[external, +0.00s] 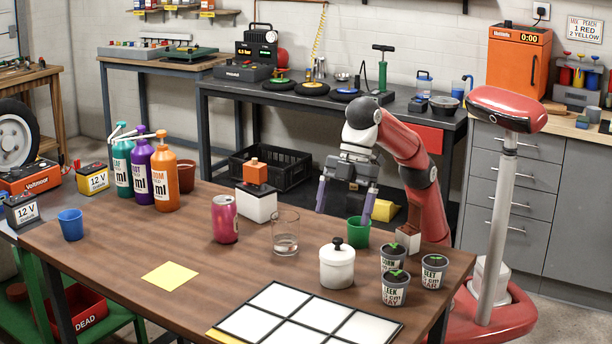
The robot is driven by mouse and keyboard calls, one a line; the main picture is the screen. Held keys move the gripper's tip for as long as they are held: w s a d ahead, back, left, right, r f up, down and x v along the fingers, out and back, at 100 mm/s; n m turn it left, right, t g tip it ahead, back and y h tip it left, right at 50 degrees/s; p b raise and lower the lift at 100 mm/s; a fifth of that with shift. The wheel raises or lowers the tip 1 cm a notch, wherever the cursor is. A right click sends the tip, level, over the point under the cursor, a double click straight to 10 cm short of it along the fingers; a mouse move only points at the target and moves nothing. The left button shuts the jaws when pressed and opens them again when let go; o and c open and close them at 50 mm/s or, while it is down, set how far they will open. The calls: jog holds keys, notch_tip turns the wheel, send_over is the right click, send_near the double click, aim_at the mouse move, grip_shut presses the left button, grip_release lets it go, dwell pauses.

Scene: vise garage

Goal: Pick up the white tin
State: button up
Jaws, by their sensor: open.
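The white tin (336,268) is a round lidded pot with a black knob on top. It stands upright on the brown wooden table (200,262), right of the clear glass. My gripper (344,211) is open and points down, above the table's far side. It is behind and above the tin in the picture, apart from it, with its fingers spread. A green cup (356,233) stands close below the right finger; whether they touch I cannot tell. Nothing shows between the fingers.
A drinking glass (286,236) and red can (225,220) stand left of the tin. Several seedling pots (396,288) stand to its right. A white tile grid (312,318) lies in front. A white box with an orange block (256,174) stands farther back. The table's left front is mostly clear.

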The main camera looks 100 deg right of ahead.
aim_at(339, 247)
jog(key=shift+d+f, duration=0.1)
jog(key=shift+f, duration=1.95)
jog(key=b+x, duration=0.2)
jog(key=x, duration=0.6)
jog(key=shift+s, duration=0.2)
jog(key=shift+r, duration=0.1)
jog(key=c, duration=1.2)
jog(key=shift+c, duration=1)
jog(key=shift+r, duration=0.15)
